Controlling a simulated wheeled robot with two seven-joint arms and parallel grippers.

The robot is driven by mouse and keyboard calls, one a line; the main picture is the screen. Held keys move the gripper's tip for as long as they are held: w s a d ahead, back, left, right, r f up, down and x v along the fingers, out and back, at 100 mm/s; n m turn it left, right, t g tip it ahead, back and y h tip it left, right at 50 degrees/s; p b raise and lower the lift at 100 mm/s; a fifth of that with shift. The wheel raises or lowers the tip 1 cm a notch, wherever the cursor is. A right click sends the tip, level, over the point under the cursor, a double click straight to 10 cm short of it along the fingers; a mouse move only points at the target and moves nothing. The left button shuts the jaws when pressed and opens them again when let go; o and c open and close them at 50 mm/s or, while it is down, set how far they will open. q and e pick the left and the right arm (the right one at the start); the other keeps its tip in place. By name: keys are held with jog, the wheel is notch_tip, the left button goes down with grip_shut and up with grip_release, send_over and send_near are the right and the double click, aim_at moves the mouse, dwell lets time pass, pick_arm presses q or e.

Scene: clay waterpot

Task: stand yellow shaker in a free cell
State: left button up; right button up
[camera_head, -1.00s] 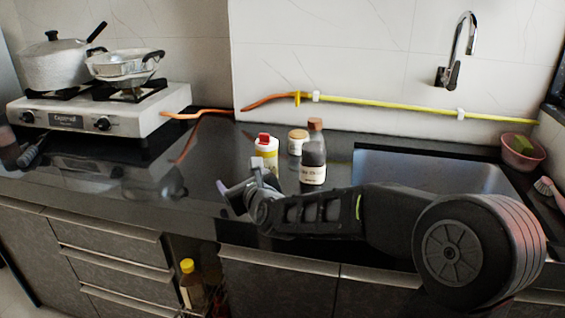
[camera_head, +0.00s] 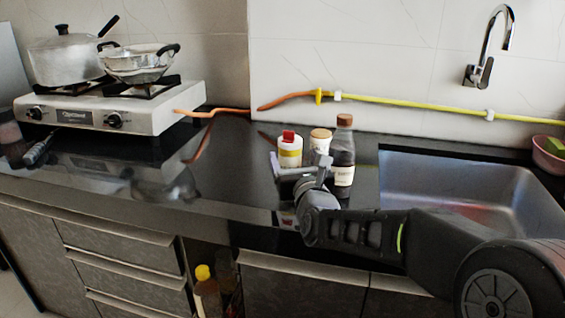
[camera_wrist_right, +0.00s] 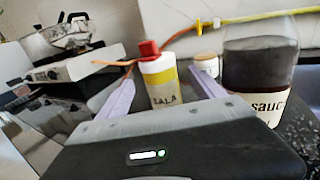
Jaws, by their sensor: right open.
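The yellow shaker is a white bottle with a yellow band and a red cap. It stands upright on the dark counter in the head view (camera_head: 290,149), left of the other containers. My right gripper (camera_head: 300,178) is in front of it, low over the counter. In the right wrist view, the shaker (camera_wrist_right: 160,77) appears between the two open fingers of the right gripper (camera_wrist_right: 160,92), with gaps on both sides. No grip shows. My left gripper is not in view. I cannot make out a holder with cells.
A dark sauce bottle (camera_head: 343,150) and a small jar (camera_head: 320,139) stand close right of the shaker. A sink (camera_head: 440,180) lies further right, a gas stove (camera_head: 105,110) with pots at left. Bottles (camera_head: 206,290) stand in an opening below the counter.

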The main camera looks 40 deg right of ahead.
jog(key=shift+x, duration=1.3)
jog(key=shift+x, duration=2.6)
jog(key=shift+a+r, duration=0.1)
jog(key=c, duration=1.5)
